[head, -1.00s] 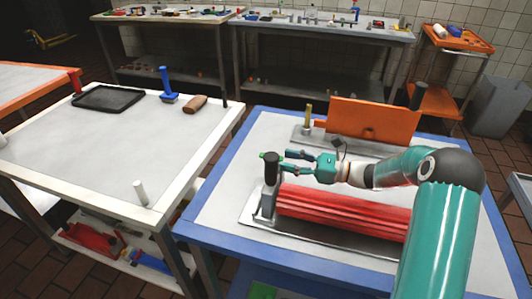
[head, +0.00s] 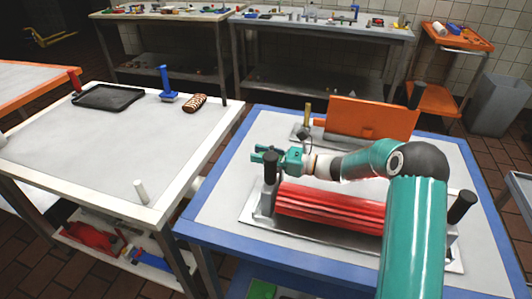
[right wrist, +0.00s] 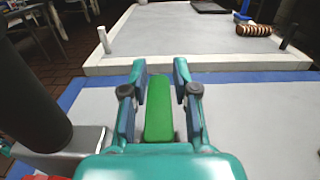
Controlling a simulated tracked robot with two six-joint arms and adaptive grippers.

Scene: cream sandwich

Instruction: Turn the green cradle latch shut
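The red ribbed cradle (head: 330,208) sits in a metal frame on the blue-edged table. A black-topped post (head: 270,168) stands at its left end; it shows large at the left of the right wrist view (right wrist: 35,90). My right gripper (head: 266,154) is just behind and left of that post. In the right wrist view, the green latch (right wrist: 158,112) lies between its two fingers (right wrist: 160,95). The fingers look spread, with a gap visible on the latch's right side. In the head view the gripper hides most of the latch. My left gripper is not in view.
An orange block (head: 372,117) stands behind the cradle. A second black-topped post (head: 461,207) is at the cradle's right end. The white table (head: 110,150) at left holds a black tray (head: 108,97), a blue-handled tool (head: 167,85) and a striped brown loaf (head: 195,103).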

